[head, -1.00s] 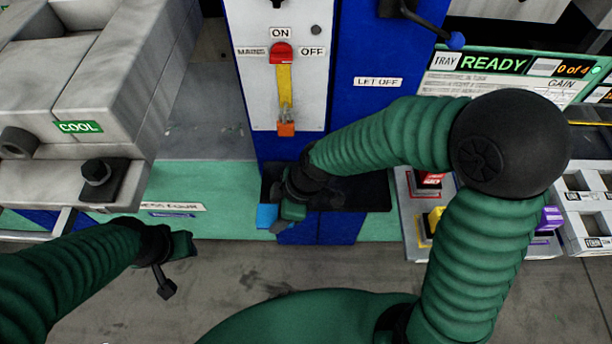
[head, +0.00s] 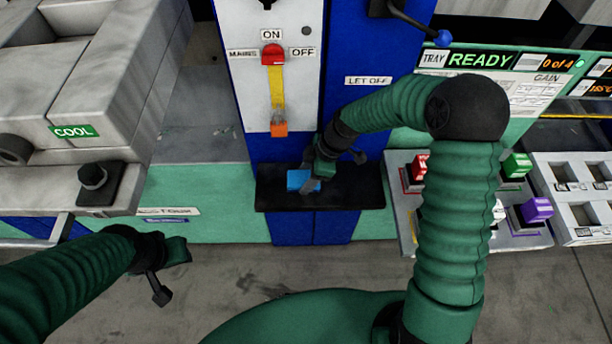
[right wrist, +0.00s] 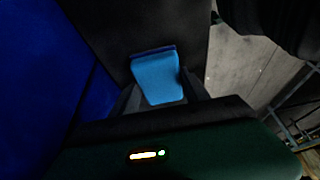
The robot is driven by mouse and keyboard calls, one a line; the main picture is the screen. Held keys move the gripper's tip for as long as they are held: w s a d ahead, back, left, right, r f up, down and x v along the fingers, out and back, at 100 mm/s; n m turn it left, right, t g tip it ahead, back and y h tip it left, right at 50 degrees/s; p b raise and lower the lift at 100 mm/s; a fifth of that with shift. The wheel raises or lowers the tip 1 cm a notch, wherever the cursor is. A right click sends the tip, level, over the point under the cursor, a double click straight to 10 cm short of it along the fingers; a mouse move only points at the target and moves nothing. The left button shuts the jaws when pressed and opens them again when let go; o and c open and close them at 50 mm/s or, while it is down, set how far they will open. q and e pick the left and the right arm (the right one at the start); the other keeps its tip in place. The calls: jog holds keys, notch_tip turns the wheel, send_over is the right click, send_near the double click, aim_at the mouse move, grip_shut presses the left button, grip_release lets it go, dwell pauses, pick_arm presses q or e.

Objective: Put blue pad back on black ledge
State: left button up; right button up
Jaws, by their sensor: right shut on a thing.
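The blue pad (head: 302,181) is at the left part of the black ledge (head: 350,194) on the blue column. My right gripper (head: 313,183) is shut on the pad, over the ledge. In the right wrist view the pad (right wrist: 158,80) sits between the two dark fingers, with the black ledge (right wrist: 110,28) behind it. Whether the pad rests flat on the ledge or hovers just above it, I cannot tell. My left gripper (head: 172,268) hangs empty at the lower left, away from the ledge; its fingers are unclear.
A panel with a red switch (head: 272,55) and an orange padlock (head: 279,129) is above the ledge. A grey button box (head: 408,217) with coloured buttons and white trays (head: 572,205) stand right. A grey press (head: 105,85) stands left. The floor in front is clear.

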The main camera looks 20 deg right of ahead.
jog(key=shift+d, duration=0.25)
jog(key=shift+d+f, duration=0.1)
jog(key=shift+f, duration=0.05)
jog(key=o, duration=1)
jog(key=shift+o, duration=1.3)
jog(key=shift+a, duration=0.2)
